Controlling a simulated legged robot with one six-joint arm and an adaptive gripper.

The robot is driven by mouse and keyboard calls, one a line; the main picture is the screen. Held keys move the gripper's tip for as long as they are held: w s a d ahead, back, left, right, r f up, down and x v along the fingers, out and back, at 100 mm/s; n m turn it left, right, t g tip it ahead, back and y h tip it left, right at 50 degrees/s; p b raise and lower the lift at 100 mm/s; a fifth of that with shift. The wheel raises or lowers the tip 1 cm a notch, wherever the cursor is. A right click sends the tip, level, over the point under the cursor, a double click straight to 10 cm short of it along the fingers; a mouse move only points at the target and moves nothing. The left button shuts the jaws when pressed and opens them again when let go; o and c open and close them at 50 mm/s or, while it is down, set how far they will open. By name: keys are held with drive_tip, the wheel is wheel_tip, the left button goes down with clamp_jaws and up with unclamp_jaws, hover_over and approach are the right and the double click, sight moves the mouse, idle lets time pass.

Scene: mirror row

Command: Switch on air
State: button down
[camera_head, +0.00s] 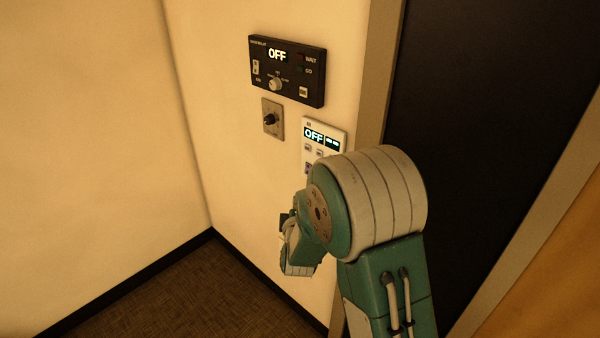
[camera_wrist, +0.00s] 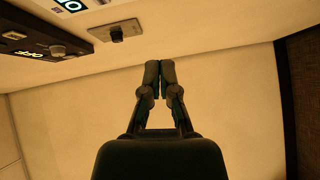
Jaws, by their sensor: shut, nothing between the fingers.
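The white air panel (camera_head: 311,134) is mounted on the wall, and its lit display reads OFF. Small buttons sit below the display, and my arm covers the panel's lower right part. In the wrist view, only part of its display (camera_wrist: 70,5) shows at the top left edge. My gripper (camera_wrist: 159,66) is shut and empty, with its fingertips together in front of bare wall, away from the panel. In the head view my wrist is below the panel, and the fingers are hard to make out there.
A black panel (camera_head: 256,58) reading OFF, with a knob and switches, is above the air panel. A small plate with a dark knob (camera_head: 270,119) is left of the air panel. A dark door-like surface (camera_head: 490,110) with a frame is at right. The lower wall is clear.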

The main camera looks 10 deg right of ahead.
drive_tip(key=shift+w+f, duration=0.1)
drive_tip(key=shift+w, duration=0.05)
drive_tip(key=shift+d, duration=0.15)
drive_tip(key=w+d+f, duration=0.1)
drive_tip(key=w+d, duration=0.3)
drive_tip(key=w, duration=0.8)
drive_tip(key=shift+d+f, duration=0.2)
drive_tip(key=shift+d, duration=0.05)
drive_tip(key=shift+w, duration=0.1)
